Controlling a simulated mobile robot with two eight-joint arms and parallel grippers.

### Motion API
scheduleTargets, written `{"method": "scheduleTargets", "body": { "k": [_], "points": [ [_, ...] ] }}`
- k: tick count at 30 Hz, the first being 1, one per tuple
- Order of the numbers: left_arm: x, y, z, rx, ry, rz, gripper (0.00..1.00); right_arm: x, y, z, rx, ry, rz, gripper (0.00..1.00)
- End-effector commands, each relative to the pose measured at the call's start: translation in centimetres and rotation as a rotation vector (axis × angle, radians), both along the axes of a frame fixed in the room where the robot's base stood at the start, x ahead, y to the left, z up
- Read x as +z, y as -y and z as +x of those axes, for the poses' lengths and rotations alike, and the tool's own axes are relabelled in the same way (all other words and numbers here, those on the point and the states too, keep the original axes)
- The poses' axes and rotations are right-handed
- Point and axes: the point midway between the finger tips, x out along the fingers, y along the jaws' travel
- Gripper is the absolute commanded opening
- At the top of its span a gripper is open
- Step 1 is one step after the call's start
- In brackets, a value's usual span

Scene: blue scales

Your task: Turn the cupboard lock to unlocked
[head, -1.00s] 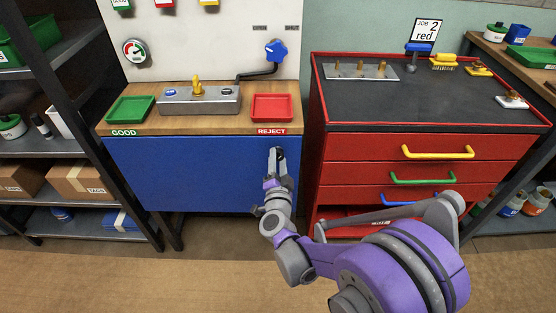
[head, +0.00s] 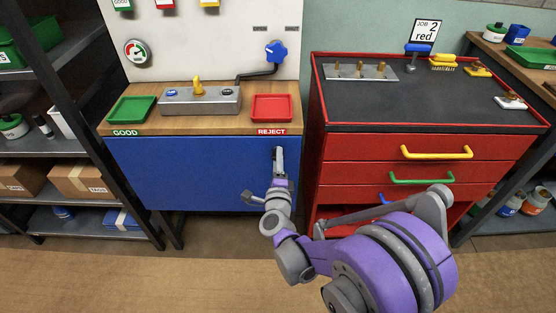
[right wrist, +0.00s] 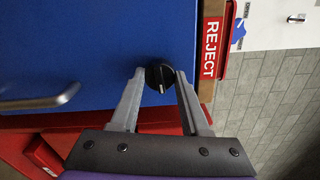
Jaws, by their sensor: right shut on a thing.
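The cupboard lock is a round black knob (right wrist: 160,77) with a white pointer mark, on the blue cupboard door (right wrist: 85,35). In the right wrist view the mark points down toward my palm. My right gripper (right wrist: 155,74) has its two grey fingers on either side of the knob, shut on it. In the head view my right gripper (head: 278,156) is at the upper right of the blue cupboard front (head: 175,172), below the REJECT label, and hides the knob. No lock lettering is readable. My left gripper is not in view.
A silver bar handle (right wrist: 42,103) is on the door, left of the knob in the right wrist view. The red drawer cabinet (head: 345,146) stands close on the right. A wooden bench top (head: 210,126) with a green tray (head: 130,109) and red tray (head: 272,108) lies above the door.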

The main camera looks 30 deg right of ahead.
Motion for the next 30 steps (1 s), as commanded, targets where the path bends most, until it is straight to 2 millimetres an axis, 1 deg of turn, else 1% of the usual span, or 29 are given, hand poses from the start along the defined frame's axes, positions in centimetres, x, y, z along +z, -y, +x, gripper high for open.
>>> {"method": "scheduleTargets", "body": {
  "k": [9,22,23,27,28,30],
  "points": [
    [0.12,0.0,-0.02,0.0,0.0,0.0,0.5,0.0,-0.01,0.01,0.0,0.043,0.071,0.0],
    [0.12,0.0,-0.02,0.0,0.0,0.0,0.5,-0.01,0.0,0.0,0.0,0.048,0.078,0.0],
    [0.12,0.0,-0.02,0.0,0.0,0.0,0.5,-0.01,0.0,0.0,0.0,0.048,0.078,0.47],
    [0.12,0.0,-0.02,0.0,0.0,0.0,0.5,-0.01,0.0,0.0,0.0,0.048,0.078,0.73],
    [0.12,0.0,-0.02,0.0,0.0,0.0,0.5,-0.01,0.0,0.0,0.0,0.048,0.078,0.76],
    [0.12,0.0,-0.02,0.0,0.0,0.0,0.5,-0.01,0.0,0.0,0.0,0.048,0.078,0.76]
  ]
}}
